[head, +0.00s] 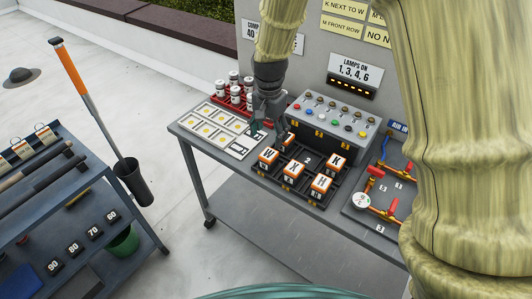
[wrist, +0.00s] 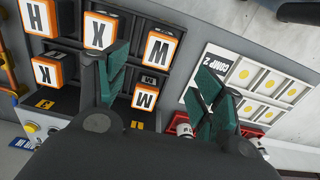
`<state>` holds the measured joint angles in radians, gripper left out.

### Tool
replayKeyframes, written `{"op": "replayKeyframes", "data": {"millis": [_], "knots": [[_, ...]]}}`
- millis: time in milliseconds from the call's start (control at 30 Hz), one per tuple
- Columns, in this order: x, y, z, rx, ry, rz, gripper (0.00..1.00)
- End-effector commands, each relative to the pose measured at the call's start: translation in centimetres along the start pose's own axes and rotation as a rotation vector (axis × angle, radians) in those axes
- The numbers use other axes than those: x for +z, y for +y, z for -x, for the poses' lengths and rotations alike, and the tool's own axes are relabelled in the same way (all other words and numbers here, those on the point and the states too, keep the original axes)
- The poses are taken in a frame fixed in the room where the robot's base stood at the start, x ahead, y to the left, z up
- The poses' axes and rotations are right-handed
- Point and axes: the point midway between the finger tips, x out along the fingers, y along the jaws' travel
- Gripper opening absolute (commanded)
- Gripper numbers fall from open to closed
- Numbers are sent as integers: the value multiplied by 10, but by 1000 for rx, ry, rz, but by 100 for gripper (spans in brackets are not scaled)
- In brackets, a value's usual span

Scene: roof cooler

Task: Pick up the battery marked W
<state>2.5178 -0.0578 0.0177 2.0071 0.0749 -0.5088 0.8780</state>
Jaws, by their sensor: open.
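The battery marked W (head: 268,158) is a white block with orange edges, at the front left of the black battery tray (head: 304,153). In the wrist view the W battery (wrist: 158,48) lies beyond and between the fingers, its letter turned around. My gripper (head: 264,124) has green finger pads and is open and empty, above the left end of the tray. In the wrist view the open gripper (wrist: 165,62) also has a second battery (wrist: 145,95) between its fingers, partly hidden in the head view; its letter looks like M. No finger visibly touches a battery.
X (head: 293,170), H (head: 321,185) and K (head: 337,160) batteries stand in the same tray. Behind is a lamp panel (head: 335,118). A white card with yellow dots (head: 220,130) and a red rack (head: 232,96) are left. Valves with red handles (head: 376,171) are right.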

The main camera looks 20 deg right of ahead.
Motion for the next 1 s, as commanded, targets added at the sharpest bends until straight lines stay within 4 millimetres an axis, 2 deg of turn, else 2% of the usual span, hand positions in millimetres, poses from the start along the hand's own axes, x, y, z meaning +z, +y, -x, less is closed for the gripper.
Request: {"op": "replayKeyframes", "data": {"millis": [300,667,1000], "knots": [[-1,-1,-38,4,-3,1,68],[-1,-1,-54,2,-2,1,68],[0,0,-85,3,-3,0,68]]}}
